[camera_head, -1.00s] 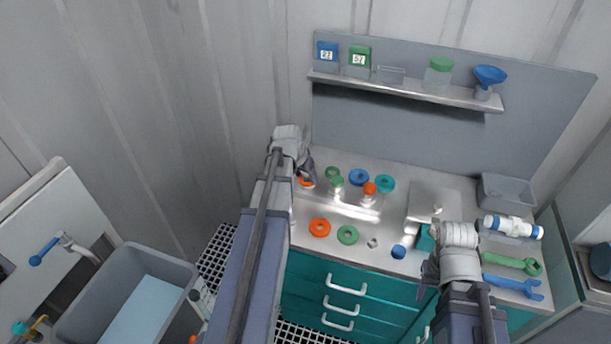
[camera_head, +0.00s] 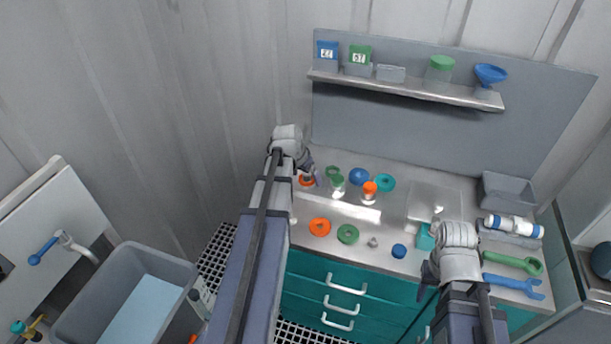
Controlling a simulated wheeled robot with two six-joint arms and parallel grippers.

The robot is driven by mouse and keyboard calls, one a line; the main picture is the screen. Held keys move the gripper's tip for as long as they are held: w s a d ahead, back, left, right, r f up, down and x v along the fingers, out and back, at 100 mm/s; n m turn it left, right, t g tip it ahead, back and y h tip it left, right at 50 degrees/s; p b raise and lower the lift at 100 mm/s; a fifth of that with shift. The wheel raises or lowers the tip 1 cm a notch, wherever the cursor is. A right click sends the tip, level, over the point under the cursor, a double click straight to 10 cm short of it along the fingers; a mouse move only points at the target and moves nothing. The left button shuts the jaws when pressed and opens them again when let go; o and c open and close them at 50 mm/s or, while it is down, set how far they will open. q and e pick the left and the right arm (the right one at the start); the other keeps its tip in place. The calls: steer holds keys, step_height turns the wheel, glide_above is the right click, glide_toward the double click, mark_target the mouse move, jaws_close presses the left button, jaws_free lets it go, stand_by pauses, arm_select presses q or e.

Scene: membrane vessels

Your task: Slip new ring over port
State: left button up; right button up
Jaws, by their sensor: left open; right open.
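Several rings lie on the steel worktop. An orange ring (camera_head: 320,227) and a green ring (camera_head: 348,234) lie near the front edge. Another orange ring (camera_head: 306,180) lies at the left, right by my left gripper (camera_head: 312,178). A green ring (camera_head: 333,172), a blue ring (camera_head: 359,176) and a teal ring (camera_head: 385,183) lie at the back. A port with a green top (camera_head: 337,181) and one with an orange top (camera_head: 370,188) stand upright between them. My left gripper is open, its fingers partly hidden by its arm. My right gripper (camera_head: 428,285) is open over the front edge, apart from the rings.
A small metal fitting (camera_head: 373,242), a blue cap (camera_head: 399,251) and a teal block (camera_head: 424,238) sit near the front. A clear plate (camera_head: 434,202) and grey bin (camera_head: 508,190) are at the right. Green (camera_head: 515,263) and blue (camera_head: 515,286) wrenches lie front right. A shelf (camera_head: 400,88) runs above.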

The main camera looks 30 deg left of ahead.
arm_select(q)
steer(key=p+v, duration=0.7)
steer(key=shift+s+r, duration=0.25)
steer(key=shift+r, duration=0.1)
stand_by(0.5)
steer(key=s+d+f+m+g, duration=0.1)
steer(key=s+d, duration=0.1)
steer(key=d, duration=0.8)
steer(key=s+d+m+g, duration=0.1)
steer(key=s+d, duration=0.1)
steer(key=d, duration=0.8)
steer(key=s+d+m+g+y, duration=0.1)
steer(key=s+d+g, duration=0.1)
steer(key=s+d, duration=0.8)
steer(key=d, duration=0.3)
steer(key=shift+s+d+f+m+g, duration=0.3)
steer(key=shift+s+d+g, duration=0.05)
steer(key=shift+d+g, duration=0.05)
